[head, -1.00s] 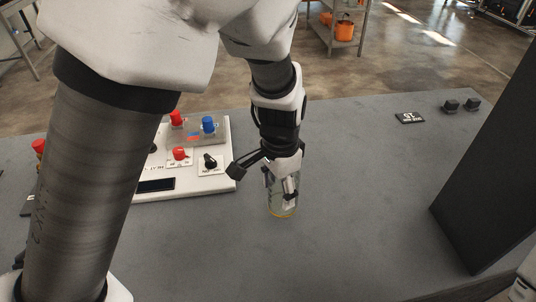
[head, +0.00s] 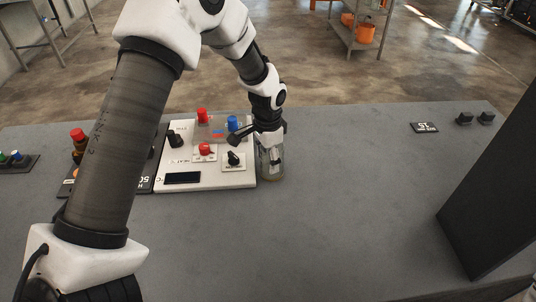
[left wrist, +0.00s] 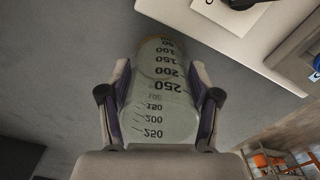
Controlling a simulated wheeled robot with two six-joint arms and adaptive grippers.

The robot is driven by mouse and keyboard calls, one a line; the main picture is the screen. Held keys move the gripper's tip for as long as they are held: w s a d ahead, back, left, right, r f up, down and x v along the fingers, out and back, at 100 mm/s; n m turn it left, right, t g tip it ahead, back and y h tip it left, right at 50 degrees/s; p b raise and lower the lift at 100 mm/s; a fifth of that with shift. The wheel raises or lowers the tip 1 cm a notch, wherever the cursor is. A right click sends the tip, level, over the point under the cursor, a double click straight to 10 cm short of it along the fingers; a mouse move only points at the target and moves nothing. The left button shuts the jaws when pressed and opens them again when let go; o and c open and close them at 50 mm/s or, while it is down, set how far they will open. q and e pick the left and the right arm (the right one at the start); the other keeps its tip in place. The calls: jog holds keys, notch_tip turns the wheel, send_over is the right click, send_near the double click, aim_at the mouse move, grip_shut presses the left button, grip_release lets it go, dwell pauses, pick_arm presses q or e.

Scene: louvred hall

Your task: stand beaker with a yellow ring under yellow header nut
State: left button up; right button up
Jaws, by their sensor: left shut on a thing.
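The clear beaker (head: 270,162) is upright just off the right edge of the white panel, with a faint yellowish band at its base. I cannot tell if it touches the table. My left gripper (head: 264,148) is shut on it from above. In the left wrist view, the beaker (left wrist: 160,88) with dark graduation marks sits between the two fingers of the left gripper (left wrist: 160,108). No yellow header nut shows in either view. My right gripper is not in view.
The white panel (head: 214,178) carries red, blue and black knobs. A dark upright block (head: 495,190) stands at the right. A small black sign (head: 425,127) and two dark blocks (head: 473,118) lie at the back right. The grey table's (head: 340,225) middle is clear.

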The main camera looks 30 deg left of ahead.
pick_arm(q)
jog(key=shift+w+f, duration=0.1)
jog(key=shift+w, duration=0.1)
jog(key=shift+s, duration=0.15)
jog(key=o, duration=1.1)
jog(key=shift+s, duration=0.1)
